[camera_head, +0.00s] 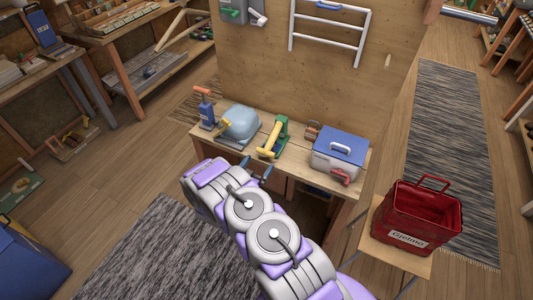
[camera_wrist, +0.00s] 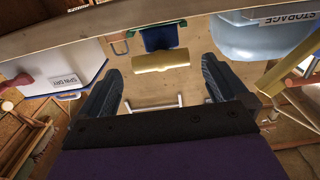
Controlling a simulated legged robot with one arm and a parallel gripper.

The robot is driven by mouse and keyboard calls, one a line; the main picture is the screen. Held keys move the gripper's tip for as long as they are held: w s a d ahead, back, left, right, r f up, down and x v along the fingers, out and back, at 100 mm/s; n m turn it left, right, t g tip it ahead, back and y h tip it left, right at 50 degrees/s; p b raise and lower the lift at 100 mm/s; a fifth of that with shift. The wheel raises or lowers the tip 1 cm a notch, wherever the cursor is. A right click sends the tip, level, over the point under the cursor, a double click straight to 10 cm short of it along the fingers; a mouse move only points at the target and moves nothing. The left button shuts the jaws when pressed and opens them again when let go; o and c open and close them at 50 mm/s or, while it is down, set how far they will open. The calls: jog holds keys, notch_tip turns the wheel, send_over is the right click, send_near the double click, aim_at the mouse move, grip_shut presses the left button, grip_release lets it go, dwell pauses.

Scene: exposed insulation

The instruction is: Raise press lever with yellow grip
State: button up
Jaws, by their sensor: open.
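The press (camera_head: 283,129) is green with a yellow lever (camera_head: 272,139) and stands on the wooden workbench. The lever slopes down to a yellow crossbar grip (camera_head: 267,153) at its front. In the wrist view the yellow grip (camera_wrist: 160,60) lies crosswise in front of the blue-green press body (camera_wrist: 161,37). My gripper (camera_head: 256,166) is at the bench's front edge, just before the grip. In the wrist view my gripper (camera_wrist: 160,68) is open, its dark fingers on either side of the grip's line, with nothing held. Contact with the grip cannot be told.
On the bench, a light-blue rounded device (camera_head: 240,123) and an orange-handled blue tool (camera_head: 206,108) stand left of the press. A white box with a blue lid (camera_head: 340,149) stands right. A red basket (camera_head: 420,213) sits on a stand at right.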

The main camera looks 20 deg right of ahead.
aim_at(267, 151)
jog(key=b+x, duration=0.1)
jog(key=x, duration=0.7)
jog(key=shift+c, duration=0.2)
jog(key=c, duration=1.2)
jog(key=shift+r, duration=0.15)
